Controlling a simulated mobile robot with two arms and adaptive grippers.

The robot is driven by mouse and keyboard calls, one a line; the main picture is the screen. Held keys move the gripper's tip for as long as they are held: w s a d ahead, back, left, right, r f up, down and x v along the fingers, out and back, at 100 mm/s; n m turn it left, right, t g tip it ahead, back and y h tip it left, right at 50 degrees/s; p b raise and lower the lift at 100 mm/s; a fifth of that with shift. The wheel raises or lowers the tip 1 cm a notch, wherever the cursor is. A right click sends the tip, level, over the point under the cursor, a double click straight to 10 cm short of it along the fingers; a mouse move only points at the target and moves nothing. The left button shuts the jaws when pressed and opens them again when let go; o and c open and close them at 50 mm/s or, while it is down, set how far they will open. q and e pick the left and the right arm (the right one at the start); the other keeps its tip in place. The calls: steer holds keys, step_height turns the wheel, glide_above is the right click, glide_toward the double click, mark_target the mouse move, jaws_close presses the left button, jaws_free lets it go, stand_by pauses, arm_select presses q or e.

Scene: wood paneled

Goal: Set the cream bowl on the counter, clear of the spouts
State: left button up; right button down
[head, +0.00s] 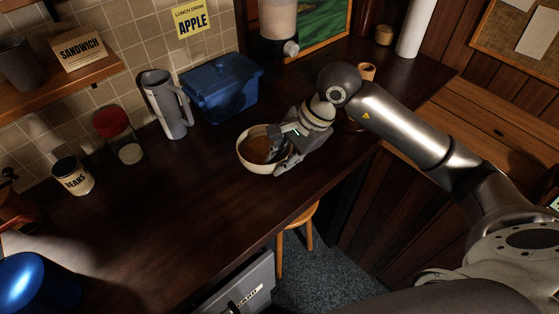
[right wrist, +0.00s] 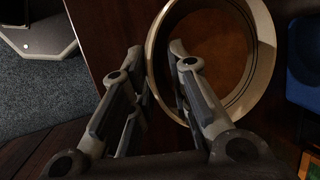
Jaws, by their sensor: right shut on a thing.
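The cream bowl (head: 246,164), brown inside, is over the middle of the dark wooden counter (head: 170,225), near its front edge. It looks upright; I cannot tell whether its base touches the counter. My right gripper (head: 279,152) is shut on the bowl's right rim. In the right wrist view its two fingers (right wrist: 157,50) straddle the wall of the bowl (right wrist: 264,40). A dispenser (head: 278,20) with a spout (head: 291,48) stands at the back, well apart from the bowl. My left gripper is not in view.
A blue lidded container (head: 222,88) stands just behind the bowl, with a grey pitcher (head: 165,105) to its left. A red-lidded jar (head: 122,140) and a beans can (head: 73,177) stand farther left. The counter left of the bowl is clear. A stool (head: 296,232) is below the edge.

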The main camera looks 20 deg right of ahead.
mark_target(265, 153)
steer(key=shift+w+f, duration=0.45)
steer(key=shift+w, duration=0.05)
step_height(265, 153, down, 3)
steer(key=shift+w+f+p, duration=0.1)
steer(key=shift+w+p, duration=0.05)
steer(key=shift+p, duration=0.9)
steer(key=shift+f, duration=0.2)
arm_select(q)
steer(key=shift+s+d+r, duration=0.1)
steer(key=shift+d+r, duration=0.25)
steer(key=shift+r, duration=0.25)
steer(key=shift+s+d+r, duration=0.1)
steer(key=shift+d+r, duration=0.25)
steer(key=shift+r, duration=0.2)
arm_select(e)
steer(key=c, duration=1.4)
jaws_free()
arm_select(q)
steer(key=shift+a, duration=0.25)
arm_select(e)
steer(key=shift+o, duration=0.2)
